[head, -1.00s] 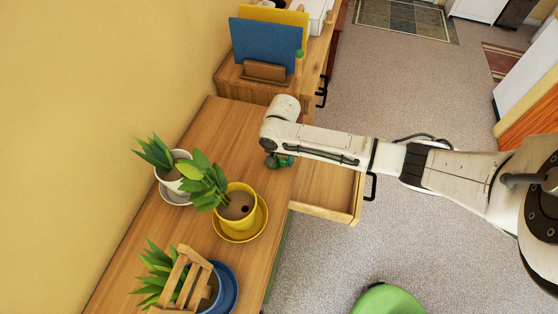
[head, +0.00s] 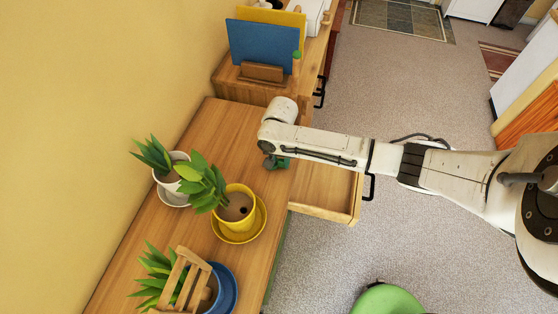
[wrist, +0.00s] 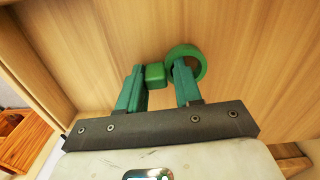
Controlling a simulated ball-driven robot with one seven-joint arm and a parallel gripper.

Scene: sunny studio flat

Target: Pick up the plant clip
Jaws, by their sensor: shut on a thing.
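The plant clip (wrist: 186,50) is green, with a ring and a block-like part. In the wrist view, the block part (wrist: 155,75) sits between the fingertips and the ring shows beyond the right finger. My gripper (wrist: 159,78) has teal-green fingers and is shut on the clip. In the head view, my gripper (head: 276,162) shows small and green below the end of my arm, by the table's right edge. The clip cannot be told apart from the fingers there. Wood fills the wrist view behind the clip; I cannot tell whether they touch.
An open drawer (head: 325,213) juts from the wooden table (head: 225,128). A yellow pot (head: 238,203), a white pot (head: 168,181) and a blue saucer (head: 229,291) with a plant stand left of and below my gripper. A green stool (head: 388,301) is at the bottom.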

